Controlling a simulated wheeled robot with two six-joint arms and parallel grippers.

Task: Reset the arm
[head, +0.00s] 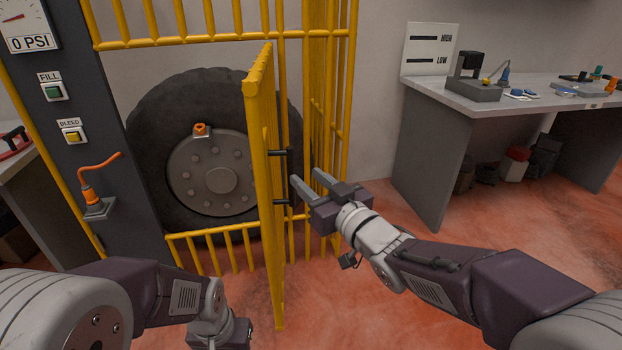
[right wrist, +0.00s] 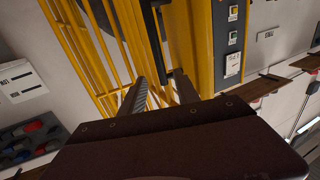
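My right gripper (head: 305,183) is in front of the open yellow cage door (head: 260,180), to the right of the door's black handle (head: 283,178). Its two fingers are spread apart with nothing seen between them. In the right wrist view the fingers (right wrist: 152,88) also stand apart, with yellow bars beyond. The fingertips look close to the handle; whether they touch it I cannot tell. My left arm comes in at the lower left of the head view, and its gripper (head: 236,334) is low, partly cut off and hard to make out.
A large tyre (head: 150,120) stands inside the yellow cage (head: 225,40). A dark panel (head: 55,120) at left has a gauge reading 0 PSI, fill and bleed buttons, and an orange hose tool (head: 92,197). A grey workbench (head: 430,155) stands at right. Red floor is open between.

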